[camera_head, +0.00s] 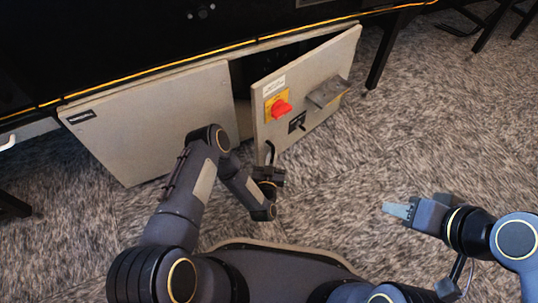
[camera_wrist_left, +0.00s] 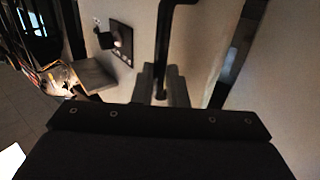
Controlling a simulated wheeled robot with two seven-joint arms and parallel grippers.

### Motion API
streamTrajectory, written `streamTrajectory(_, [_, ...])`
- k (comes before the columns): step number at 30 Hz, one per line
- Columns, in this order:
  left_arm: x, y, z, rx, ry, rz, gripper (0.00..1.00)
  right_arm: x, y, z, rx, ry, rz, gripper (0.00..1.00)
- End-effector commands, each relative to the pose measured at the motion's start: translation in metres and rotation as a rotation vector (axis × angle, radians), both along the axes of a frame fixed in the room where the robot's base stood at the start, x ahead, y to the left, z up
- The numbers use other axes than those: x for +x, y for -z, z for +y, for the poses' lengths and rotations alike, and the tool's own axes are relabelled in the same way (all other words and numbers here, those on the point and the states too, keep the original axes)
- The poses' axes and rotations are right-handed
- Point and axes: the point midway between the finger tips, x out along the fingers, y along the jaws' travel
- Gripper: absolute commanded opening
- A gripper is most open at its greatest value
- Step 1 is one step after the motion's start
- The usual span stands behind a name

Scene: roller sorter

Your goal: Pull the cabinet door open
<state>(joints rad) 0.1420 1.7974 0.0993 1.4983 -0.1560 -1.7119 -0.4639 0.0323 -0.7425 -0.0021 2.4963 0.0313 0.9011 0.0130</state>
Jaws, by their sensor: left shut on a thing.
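The right-hand cabinet door (camera_head: 275,132) is grey-beige and stands ajar, with a dark gap between it and the left panel. It carries a red rotary switch (camera_head: 281,108) on a yellow plate. A black bar handle (camera_head: 270,152) is near its left edge; the handle (camera_wrist_left: 165,45) also shows in the left wrist view. My left gripper (camera_wrist_left: 162,86) is shut on the handle, one finger on each side; in the head view my left arm partly hides the grip. My right gripper (camera_head: 398,210) hangs over the carpet, apart from the cabinet; its finger opening is unclear.
The left cabinet panel (camera_head: 140,115) is closed beside the door. A grey bracket (camera_head: 328,92) juts from the open door. A black machine with an orange strip (camera_head: 200,58) overhangs the cabinet. A table leg (camera_head: 379,60) stands to the right. Carpet (camera_head: 400,140) in front is clear.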

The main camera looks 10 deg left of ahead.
Motion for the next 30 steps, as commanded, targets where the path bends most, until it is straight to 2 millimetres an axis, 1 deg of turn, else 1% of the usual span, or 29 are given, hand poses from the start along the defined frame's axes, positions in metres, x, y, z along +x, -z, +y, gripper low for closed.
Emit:
streamTrajectory(1, [0.003, -0.002, -0.006, -0.005, 0.016, -0.004, 0.00, 0.000, 0.001, 0.000, 0.000, 0.000, 0.000, 0.40])
streamTrajectory(2, [0.003, -0.002, -0.006, -0.005, 0.016, -0.004, 0.00, 0.000, 0.001, 0.000, 0.000, 0.000, 0.000, 0.40])
streamTrajectory(3, [0.004, -0.002, -0.006, -0.005, 0.015, -0.005, 0.18, 0.000, 0.001, 0.000, 0.000, 0.000, 0.000, 0.40])
streamTrajectory(7, [0.003, -0.002, -0.004, -0.003, 0.011, -0.004, 0.34, 0.000, 0.001, 0.000, 0.000, 0.000, 0.000, 0.40])
streamTrajectory(16, [0.003, -0.001, -0.001, -0.002, 0.006, -0.002, 0.34, 0.000, 0.001, 0.000, 0.000, 0.000, 0.000, 0.40])
streamTrajectory(20, [0.010, -0.001, 0.007, -0.002, 0.004, -0.004, 0.34, 0.000, 0.002, 0.000, 0.000, 0.000, 0.000, 0.40])
streamTrajectory(26, [0.030, 0.000, 0.035, -0.001, 0.001, -0.005, 0.34, 0.000, 0.008, 0.000, 0.000, 0.000, 0.000, 0.40])
streamTrajectory(30, [0.037, 0.000, 0.056, 0.000, 0.002, -0.003, 0.34, 0.000, 0.009, 0.000, 0.000, 0.000, 0.000, 0.40])
